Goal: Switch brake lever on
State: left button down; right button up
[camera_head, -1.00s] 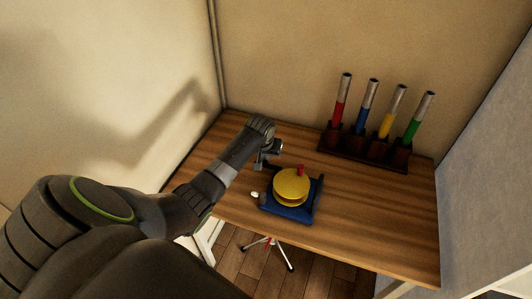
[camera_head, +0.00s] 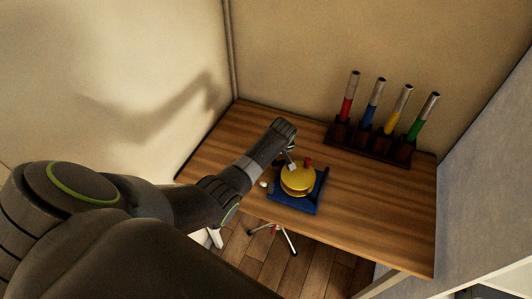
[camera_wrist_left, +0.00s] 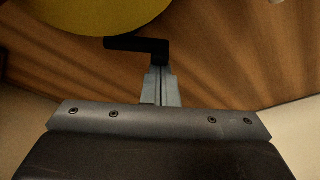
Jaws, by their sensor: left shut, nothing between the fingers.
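A device with a blue base (camera_head: 296,203) and a round yellow disc (camera_head: 298,182) stands near the table's front edge. My left gripper (camera_head: 292,166) is at the disc's far left edge, shut and empty. In the left wrist view, the shut fingers (camera_wrist_left: 160,88) point at a black L-shaped piece (camera_wrist_left: 135,44) beside the yellow disc (camera_wrist_left: 90,12). It may be the brake lever; I cannot tell whether the fingers touch it. My right gripper is not in view.
A dark rack (camera_head: 366,146) at the table's back holds red, blue, yellow and green tubes with pale tops. A small white round part (camera_head: 263,184) is left of the base. The wooden table (camera_head: 395,205) is clear on the right. Walls close off the back and sides.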

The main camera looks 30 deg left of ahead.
pick_arm(q)
jog(key=shift+w, duration=0.15)
jog(key=shift+w+f+b, duration=0.1)
jog(key=shift+w+b, duration=0.2)
jog(key=shift+b, duration=0.1)
jog(key=shift+w+d, duration=0.1)
jog(key=shift+w, duration=0.25)
